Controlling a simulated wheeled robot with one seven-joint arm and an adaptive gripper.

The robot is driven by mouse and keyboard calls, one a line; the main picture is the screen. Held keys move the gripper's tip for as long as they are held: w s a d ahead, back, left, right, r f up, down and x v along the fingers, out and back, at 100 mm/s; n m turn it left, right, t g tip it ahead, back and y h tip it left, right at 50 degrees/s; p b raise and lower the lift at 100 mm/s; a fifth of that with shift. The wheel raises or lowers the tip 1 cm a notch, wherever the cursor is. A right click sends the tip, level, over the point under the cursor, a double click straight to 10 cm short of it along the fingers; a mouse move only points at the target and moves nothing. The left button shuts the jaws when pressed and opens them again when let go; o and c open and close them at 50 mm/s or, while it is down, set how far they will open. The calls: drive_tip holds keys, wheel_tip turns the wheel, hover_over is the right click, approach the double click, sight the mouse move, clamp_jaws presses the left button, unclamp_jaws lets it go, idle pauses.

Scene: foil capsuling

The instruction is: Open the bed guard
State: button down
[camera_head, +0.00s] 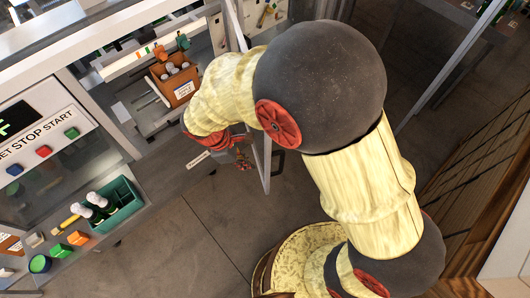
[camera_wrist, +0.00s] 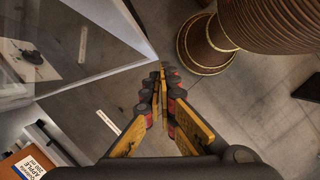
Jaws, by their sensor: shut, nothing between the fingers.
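The bed guard appears to be a clear panel with a grey metal frame (camera_head: 266,174), partly hidden behind my arm in the head view. In the wrist view its framed panel (camera_wrist: 95,77) fills the upper left, its lower corner close to my fingertips. It appears to stand out at an angle from the machine, over the floor. My gripper (camera_wrist: 163,72) is shut and empty, with its fingertips beside the frame edge; I cannot tell whether they touch it. In the head view my gripper (camera_head: 242,158) is mostly hidden by my wrist.
A brown carton (camera_head: 186,92) with bottles stands on the machine bed. The button panel (camera_head: 45,150) and a green crate (camera_head: 127,208) with bottles are at left. A thin white strip (camera_wrist: 108,122) lies below my gripper. Open floor (camera_head: 200,245) is at lower middle.

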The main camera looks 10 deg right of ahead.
sight(264, 159)
drive_tip(key=w+d+f+n, duration=0.1)
drive_tip(key=d+f, duration=0.1)
drive_tip(key=f, duration=0.1)
drive_tip(key=w+d+f+n+p, duration=0.1)
drive_tip(key=w+d+f, duration=0.1)
drive_tip(key=f, duration=0.1)
drive_tip(key=w+d+f+n+t, duration=0.1)
drive_tip(key=w+d+f+n, duration=0.1)
drive_tip(key=shift+w+d+f+p, duration=0.1)
drive_tip(key=shift+w+f+p, duration=0.05)
drive_tip(key=shift+f+p, duration=0.2)
drive_tip(key=shift+d+f, duration=0.1)
drive_tip(key=shift+d, duration=0.15)
drive_tip(key=shift+w+d, duration=0.1)
drive_tip(key=shift+d, duration=0.05)
drive_tip(key=w+d+n, duration=0.2)
drive_tip(key=w+d, duration=0.2)
drive_tip(key=d, duration=0.5)
drive_tip(key=w+d+n+t+p, duration=0.1)
drive_tip(key=w+d, duration=0.3)
drive_tip(key=d, duration=0.6)
drive_tip(key=w+d+n+t+y+p, duration=0.1)
drive_tip(key=w+d+n, duration=0.2)
drive_tip(key=d, duration=0.6)
drive_tip(key=shift+w+d, duration=0.2)
drive_tip(key=shift+w, duration=0.6)
drive_tip(key=shift+a, duration=0.1)
